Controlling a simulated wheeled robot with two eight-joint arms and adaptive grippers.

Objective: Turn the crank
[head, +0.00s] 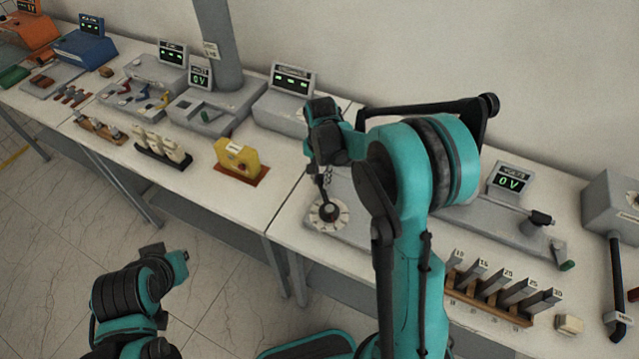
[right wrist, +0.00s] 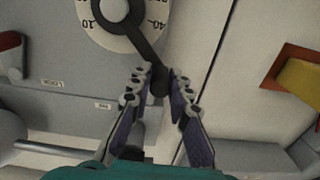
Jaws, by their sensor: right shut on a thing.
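The crank is a black arm on a round white dial with numbers (head: 328,215), on a grey panel on the bench. In the right wrist view the crank arm (right wrist: 138,38) runs from its hub on the dial (right wrist: 95,32) down to a dark end knob (right wrist: 160,84). My right gripper (head: 322,183) is over the dial, pointing down. In the right wrist view its two fingers (right wrist: 160,92) are on either side of the knob, shut on it. My left arm's end (head: 160,258) is low at the left, off the bench; its fingers cannot be made out.
A yellow block (head: 237,158) stands left of the dial. A 0 V display (head: 510,181) and a numbered rack (head: 492,290) are to the right. Floor is free in front.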

